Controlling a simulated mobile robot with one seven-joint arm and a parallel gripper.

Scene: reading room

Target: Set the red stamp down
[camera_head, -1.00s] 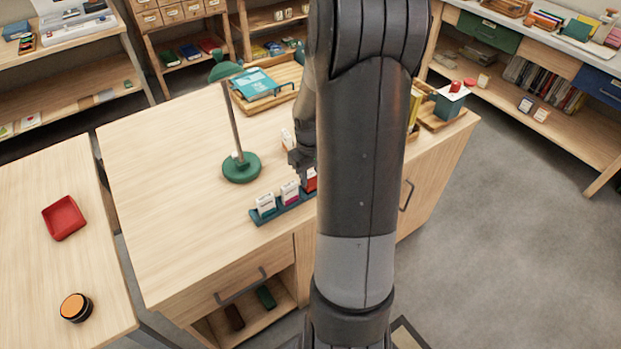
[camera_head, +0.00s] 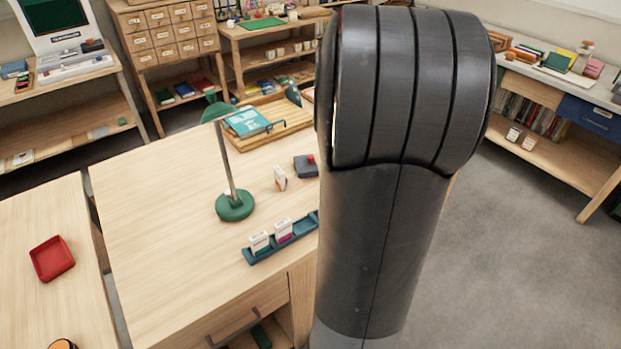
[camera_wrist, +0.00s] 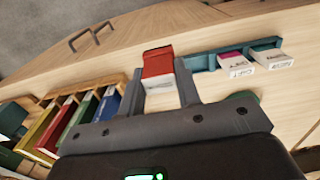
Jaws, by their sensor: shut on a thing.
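My gripper (camera_wrist: 162,84) is shut on the red stamp (camera_wrist: 158,63) in the wrist view. The stamp has a red end and a pale label part between the fingers. It appears apart from the teal rack (camera_wrist: 206,61), to the rack's left in that view. In the head view my arm hides the gripper and the red stamp. The rack (camera_head: 308,225) there holds a white-labelled teal stamp (camera_head: 259,243) and a white-labelled magenta stamp (camera_head: 283,230); its visible right end is empty.
A green lamp (camera_head: 234,206) stands behind the rack. A small white block (camera_head: 280,178) and a dark box with a red top piece (camera_head: 306,165) are nearby. A wooden tray (camera_head: 290,118) lies farther back. The desk's left part is clear. Colourful upright books (camera_wrist: 80,118) show in the wrist view.

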